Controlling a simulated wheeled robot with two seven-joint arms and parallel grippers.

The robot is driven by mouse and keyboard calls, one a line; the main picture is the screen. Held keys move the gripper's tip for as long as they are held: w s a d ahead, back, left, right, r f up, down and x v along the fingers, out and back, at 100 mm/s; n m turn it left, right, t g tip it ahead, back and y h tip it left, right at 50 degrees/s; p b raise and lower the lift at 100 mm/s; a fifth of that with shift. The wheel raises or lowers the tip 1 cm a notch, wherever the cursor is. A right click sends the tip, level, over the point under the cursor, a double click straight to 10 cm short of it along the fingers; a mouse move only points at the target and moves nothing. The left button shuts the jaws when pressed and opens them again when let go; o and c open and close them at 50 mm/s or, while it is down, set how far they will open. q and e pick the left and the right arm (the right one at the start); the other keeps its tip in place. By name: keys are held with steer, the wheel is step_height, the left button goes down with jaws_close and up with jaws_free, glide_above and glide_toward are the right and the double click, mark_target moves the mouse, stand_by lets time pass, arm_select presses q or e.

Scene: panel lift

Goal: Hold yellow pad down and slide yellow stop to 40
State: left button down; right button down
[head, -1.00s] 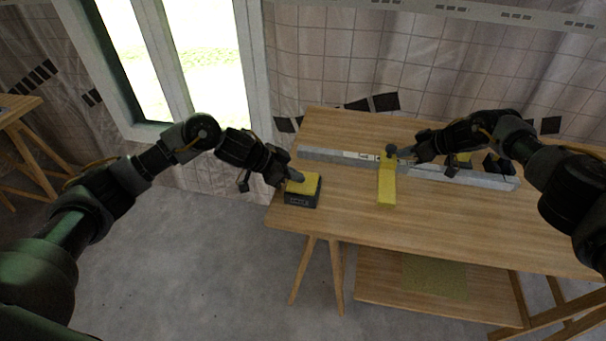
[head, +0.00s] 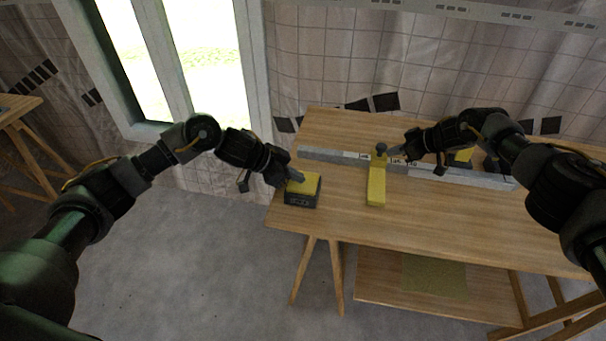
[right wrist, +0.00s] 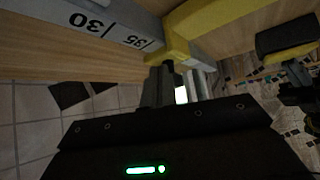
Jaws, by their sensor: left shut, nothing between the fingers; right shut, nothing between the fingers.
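The yellow pad (head: 308,183) tops a dark box at the table's left front corner. My left gripper (head: 293,178) is shut, its tip at the pad's top and seemingly touching it. In the right wrist view the stop (right wrist: 184,38) sits just past the 35 mark. The 40 mark is not visible there. My right fingers (right wrist: 162,88) are beside the stop.
The tabletop between the pad box and the stop is clear. Another yellow part (head: 464,155) shows at the rail's right, partly behind my right arm. A window (head: 205,60) is at the back left.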

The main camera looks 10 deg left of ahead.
mark_target(385, 148)
arm_select(q)
steer(key=shift+s+f, duration=0.25)
steer(key=shift+f, duration=0.15)
arm_select(e)
steer(key=shift+a, duration=1.75)
steer(key=shift+d, duration=1.8)
step_height(385, 148, up, 8)
